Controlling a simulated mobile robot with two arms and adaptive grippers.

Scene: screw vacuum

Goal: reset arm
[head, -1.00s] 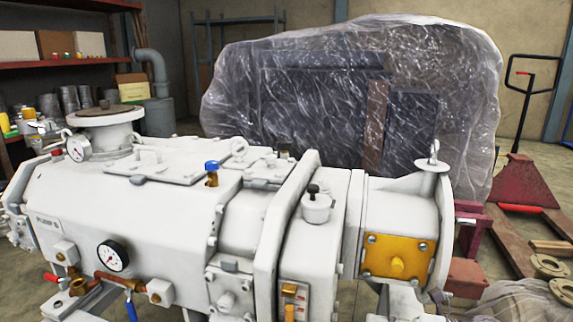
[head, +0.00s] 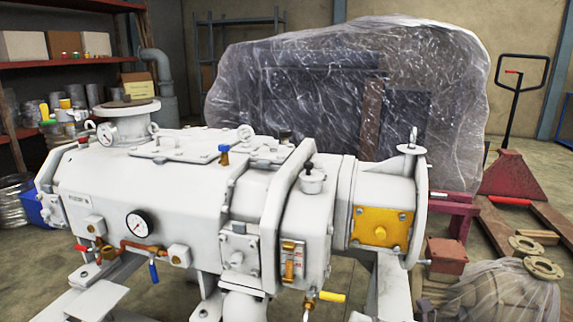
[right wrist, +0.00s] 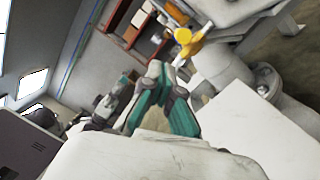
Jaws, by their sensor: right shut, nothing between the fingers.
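My right gripper (right wrist: 157,75) shows in the right wrist view, with teal and grey fingers that come together at the tips. It is shut and empty. It points away from a large pale surface at the bottom of that view. No gripper can be made out in the head view, and my left gripper is in neither view. The white screw vacuum pump (head: 150,190) fills the middle of the head view. It carries a dial gauge (head: 138,223), a yellow cover plate (head: 382,227) and a yellow-handled valve (head: 331,296). A yellow valve handle (right wrist: 184,36) also shows in the right wrist view.
A plastic-wrapped crate (head: 340,95) stands behind the pump. Shelves (head: 70,65) with boxes and cans are at the left. A red pallet jack (head: 514,170) and loose flanges (head: 543,267) are at the right. Some floor at the right is bare.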

